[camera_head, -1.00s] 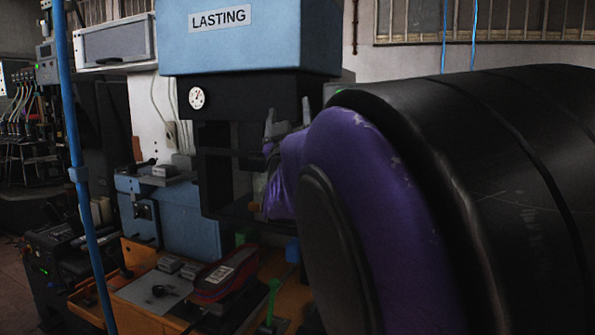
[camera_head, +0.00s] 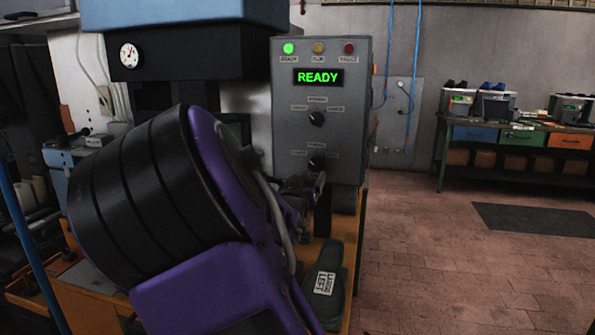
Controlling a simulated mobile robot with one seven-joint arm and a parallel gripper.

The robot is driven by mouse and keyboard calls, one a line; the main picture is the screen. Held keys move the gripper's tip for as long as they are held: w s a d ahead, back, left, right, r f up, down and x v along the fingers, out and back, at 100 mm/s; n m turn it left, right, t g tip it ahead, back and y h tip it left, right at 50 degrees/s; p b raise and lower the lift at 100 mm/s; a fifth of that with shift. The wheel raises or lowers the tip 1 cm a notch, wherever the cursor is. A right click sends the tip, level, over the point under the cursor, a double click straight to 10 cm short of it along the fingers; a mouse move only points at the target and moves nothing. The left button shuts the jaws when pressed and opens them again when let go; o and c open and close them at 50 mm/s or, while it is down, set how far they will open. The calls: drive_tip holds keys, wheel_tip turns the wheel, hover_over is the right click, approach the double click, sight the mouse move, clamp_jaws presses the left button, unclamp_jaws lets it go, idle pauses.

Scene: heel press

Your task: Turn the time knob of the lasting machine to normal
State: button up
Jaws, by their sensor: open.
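The lasting machine's grey control panel (camera_head: 345,150) stands at the centre, its display lit green with READY. It has two black knobs, an upper knob (camera_head: 316,118) and a lower knob (camera_head: 316,162), each with small labels above and to both sides. The labels are too small to read surely, so I cannot tell which is the time knob or its exact setting. My gripper (camera_head: 306,187) is partly hidden behind my purple and black arm. It appears open and empty, low in front of the panel and below the lower knob. Contact with the panel cannot be made out.
The machine's blue and black press head (camera_head: 190,50) with a round gauge (camera_head: 128,55) is at the upper left. Open floor (camera_head: 440,270) and a workbench (camera_head: 520,140) are to the right.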

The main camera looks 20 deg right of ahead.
sight(314, 165)
drive_tip(key=x, duration=0.9)
drive_tip(key=shift+w+d, duration=0.1)
drive_tip(key=shift+w, duration=0.05)
clamp_jaws()
drive_tip(key=shift+b, duration=0.3)
drive_tip(key=m+b, duration=0.3)
drive_tip(key=shift+f+m+b, duration=0.2)
drive_tip(key=shift+m+b, duration=0.1)
drive_tip(key=m+b, duration=0.3)
drive_tip(key=m, duration=0.1)
drive_tip(key=shift+r+m+b, duration=0.15)
drive_tip(key=shift+m+b, duration=0.7)
drive_tip(key=shift+m, duration=0.15)
